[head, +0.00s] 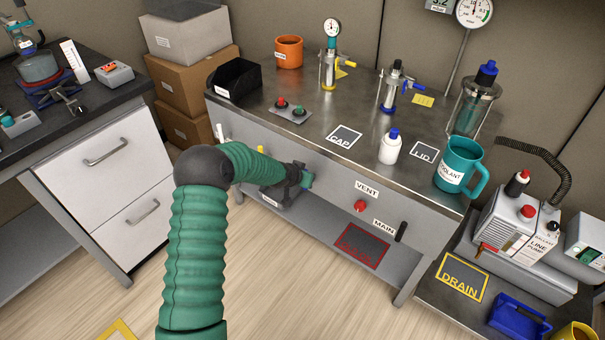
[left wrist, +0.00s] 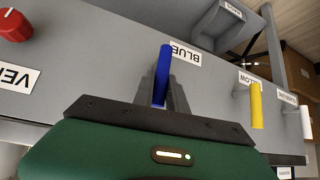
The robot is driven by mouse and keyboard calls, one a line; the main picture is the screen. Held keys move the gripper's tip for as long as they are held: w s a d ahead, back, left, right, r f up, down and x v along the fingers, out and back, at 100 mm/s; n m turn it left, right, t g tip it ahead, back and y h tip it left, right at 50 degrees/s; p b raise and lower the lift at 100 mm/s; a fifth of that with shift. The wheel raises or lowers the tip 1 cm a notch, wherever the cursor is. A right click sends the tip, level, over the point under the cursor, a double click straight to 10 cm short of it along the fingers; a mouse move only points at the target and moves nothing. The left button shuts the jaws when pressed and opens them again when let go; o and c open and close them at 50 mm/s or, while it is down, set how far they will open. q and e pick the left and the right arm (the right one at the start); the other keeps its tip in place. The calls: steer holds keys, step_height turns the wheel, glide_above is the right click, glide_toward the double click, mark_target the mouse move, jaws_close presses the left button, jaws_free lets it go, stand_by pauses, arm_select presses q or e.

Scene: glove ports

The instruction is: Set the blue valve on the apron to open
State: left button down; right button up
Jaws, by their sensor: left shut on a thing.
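The blue valve's handle (left wrist: 163,72) shows in the left wrist view, standing out from the grey apron (left wrist: 120,45) beside an upside-down label reading BLUE. My left gripper (left wrist: 166,92) is shut on this handle, with its dark fingers around it. In the head view my left gripper (head: 290,182) is at the apron's front, left of the VENT label, and it hides the blue handle there. In the left wrist view the handle runs roughly upright, much like the yellow handle. I cannot tell whether it reads open or closed. My right gripper is not in view.
A yellow handle (left wrist: 257,105) and a white handle (left wrist: 305,122) sit on the same apron. A red VENT knob (head: 360,206) and a black MAIN handle (head: 401,232) are to the right of my gripper. A coolant mug (head: 459,160) stands near the bench edge.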

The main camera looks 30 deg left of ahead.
arm_select(q)
steer(key=shift+s+f, duration=0.25)
steer(key=shift+f, duration=0.15)
steer(key=c, duration=1.6)
jaws_free()
steer(key=shift+o, duration=1.3)
steer(key=shift+w+a, duration=0.15)
steer(key=shift+w, duration=0.05)
steer(key=shift+r, duration=0.15)
steer(key=shift+r, duration=0.15)
steer(key=p+v, duration=0.5)
steer(key=v, duration=1.1)
steer(key=shift+s, duration=0.25)
